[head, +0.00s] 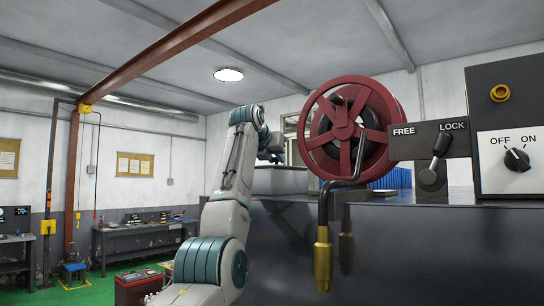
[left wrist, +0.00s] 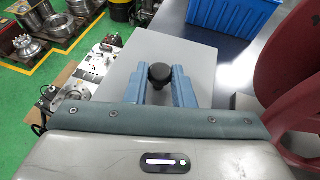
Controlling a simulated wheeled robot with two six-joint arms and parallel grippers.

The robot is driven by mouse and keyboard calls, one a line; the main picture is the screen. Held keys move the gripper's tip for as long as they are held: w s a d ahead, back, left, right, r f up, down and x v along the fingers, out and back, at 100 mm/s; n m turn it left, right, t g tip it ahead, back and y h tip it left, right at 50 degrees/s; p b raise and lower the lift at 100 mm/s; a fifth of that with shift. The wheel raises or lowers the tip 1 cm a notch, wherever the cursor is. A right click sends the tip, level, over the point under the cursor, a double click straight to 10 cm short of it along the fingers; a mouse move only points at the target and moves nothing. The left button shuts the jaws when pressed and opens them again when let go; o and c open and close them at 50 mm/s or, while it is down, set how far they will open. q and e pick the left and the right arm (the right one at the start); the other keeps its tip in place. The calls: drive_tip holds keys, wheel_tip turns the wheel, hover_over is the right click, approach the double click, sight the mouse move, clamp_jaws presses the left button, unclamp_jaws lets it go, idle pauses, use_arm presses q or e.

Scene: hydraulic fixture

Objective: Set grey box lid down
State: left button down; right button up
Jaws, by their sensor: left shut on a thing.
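The grey box lid (left wrist: 207,62) is a flat light-grey plate with a black knob (left wrist: 160,71) in the left wrist view. My left gripper (left wrist: 159,80) is shut on this knob, one blue-grey finger on each side. In the head view, a grey box shape (head: 282,180) stands on the dark bench top behind my left arm, left of the red wheel. My left gripper (head: 272,146) is above it there, mostly hidden by my arm. I cannot tell whether the lid touches the box. My right gripper is not in view.
A red hose reel wheel (head: 345,130) stands right of the box, close to the lid. A hose with a brass nozzle (head: 323,260) hangs at the bench front. A blue crate (left wrist: 232,14) sits beyond the lid. The dark bench top (left wrist: 238,60) shows bare right of the lid.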

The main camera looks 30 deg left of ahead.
use_arm(q)
drive_tip(key=c, duration=1.4)
unclamp_jaws()
drive_tip(key=shift+w+a+f, duration=0.1)
drive_tip(key=shift+w, duration=0.05)
drive_tip(key=shift+o, duration=0.8)
drive_tip(key=shift+s+a, duration=0.2)
drive_tip(key=shift+s, duration=0.05)
drive_tip(key=shift+s+r, duration=0.2)
drive_tip(key=shift+s, duration=0.05)
drive_tip(key=shift+r+p, duration=0.4)
drive_tip(key=shift+d, duration=0.15)
drive_tip(key=b+v, duration=0.3)
drive_tip(key=shift+s+f, duration=0.15)
drive_tip(key=shift+f, duration=0.05)
drive_tip(key=b+v, duration=0.3)
drive_tip(key=v, duration=0.5)
drive_tip(key=shift+s+r, duration=0.15)
drive_tip(key=shift+r, duration=0.15)
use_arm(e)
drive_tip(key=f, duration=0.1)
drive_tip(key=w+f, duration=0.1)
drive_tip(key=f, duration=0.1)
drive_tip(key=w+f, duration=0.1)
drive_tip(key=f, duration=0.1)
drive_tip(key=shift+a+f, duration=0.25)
